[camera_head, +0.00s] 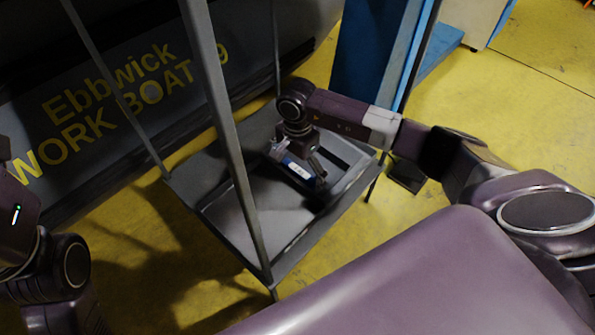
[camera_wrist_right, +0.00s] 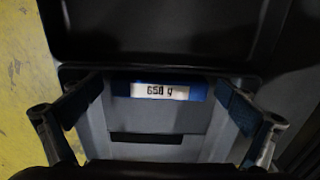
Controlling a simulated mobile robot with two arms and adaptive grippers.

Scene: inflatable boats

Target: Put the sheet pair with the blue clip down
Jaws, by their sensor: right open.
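My right gripper (camera_head: 310,168) is open, low over the grey tray cart (camera_head: 238,250). In the right wrist view its two fingers stand wide apart, one on each side of a grey piece (camera_wrist_right: 155,121) with a blue strip (camera_wrist_right: 204,92) carrying a white label that reads "650 g". This looks like the sheet pair with the blue clip, seen end on. Whether the fingers touch it I cannot tell. In the head view the blue clip (camera_head: 293,165) shows at the gripper, over the tray's divider; the sheets are mostly hidden. My left arm is at the left edge; its gripper is out of view.
Upright posts (camera_head: 223,120) of the cart stand in front of the tray and at its corners. A dark inflatable boat (camera_head: 60,100) lies behind at the left. A blue cabinet (camera_head: 362,55) stands behind the cart. Yellow floor (camera_head: 500,130) is open at the right.

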